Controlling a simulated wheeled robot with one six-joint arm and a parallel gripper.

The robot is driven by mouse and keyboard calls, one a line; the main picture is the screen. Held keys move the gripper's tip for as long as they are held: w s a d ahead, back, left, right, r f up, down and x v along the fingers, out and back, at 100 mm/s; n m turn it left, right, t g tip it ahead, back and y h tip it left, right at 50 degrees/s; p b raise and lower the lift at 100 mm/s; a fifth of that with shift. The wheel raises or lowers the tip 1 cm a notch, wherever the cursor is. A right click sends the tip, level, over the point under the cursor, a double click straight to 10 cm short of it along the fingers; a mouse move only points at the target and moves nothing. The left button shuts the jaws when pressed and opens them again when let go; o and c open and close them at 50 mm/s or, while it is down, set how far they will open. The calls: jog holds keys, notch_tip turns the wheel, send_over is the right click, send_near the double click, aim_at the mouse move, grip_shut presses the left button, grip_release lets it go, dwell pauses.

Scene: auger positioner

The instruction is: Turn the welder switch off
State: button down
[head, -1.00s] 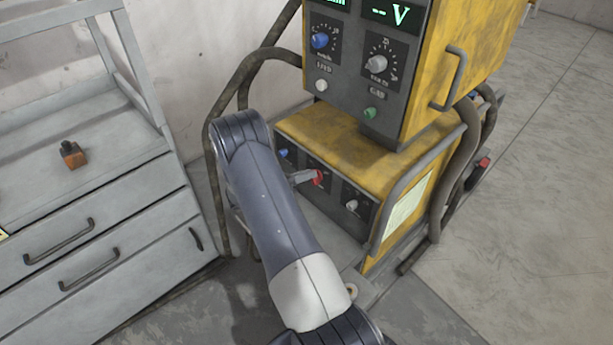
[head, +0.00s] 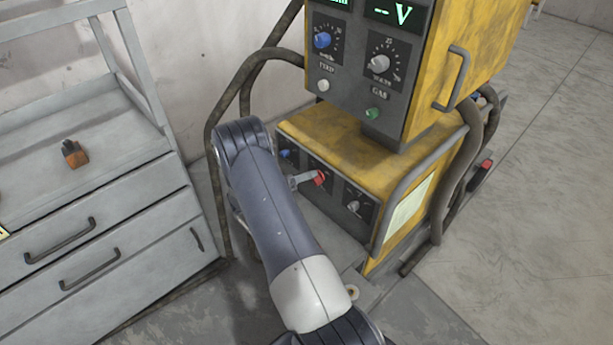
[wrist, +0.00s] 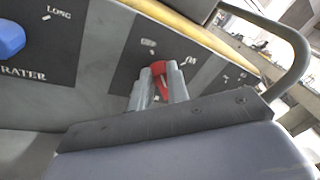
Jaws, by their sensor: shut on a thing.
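The yellow welder (head: 360,140) stands in the middle of the head view, with a lower unit whose dark front panel carries a red switch (head: 319,177). My gripper (head: 305,180) reaches this panel from the left and is at the red switch. In the wrist view, the red switch (wrist: 160,75) sits between the two grey fingers of my gripper (wrist: 158,88), which are shut on it. The fingers cover part of the switch and its labels, so its exact setting cannot be read.
A blue knob (wrist: 10,40) is left of the switch in the wrist view. A white knob (head: 353,206) is to its right in the head view. A bent metal handle bar (head: 408,190) and thick hoses flank the welder. A grey drawer cabinet (head: 100,215) stands at left.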

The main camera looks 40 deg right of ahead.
jog(key=c, duration=1.4)
grip_release()
jog(key=shift+o, duration=0.2)
jog(key=v, duration=1)
jog(key=shift+a, duration=0.4)
jog(key=shift+d, duration=0.1)
jog(key=x, duration=1)
jog(key=shift+d, duration=0.3)
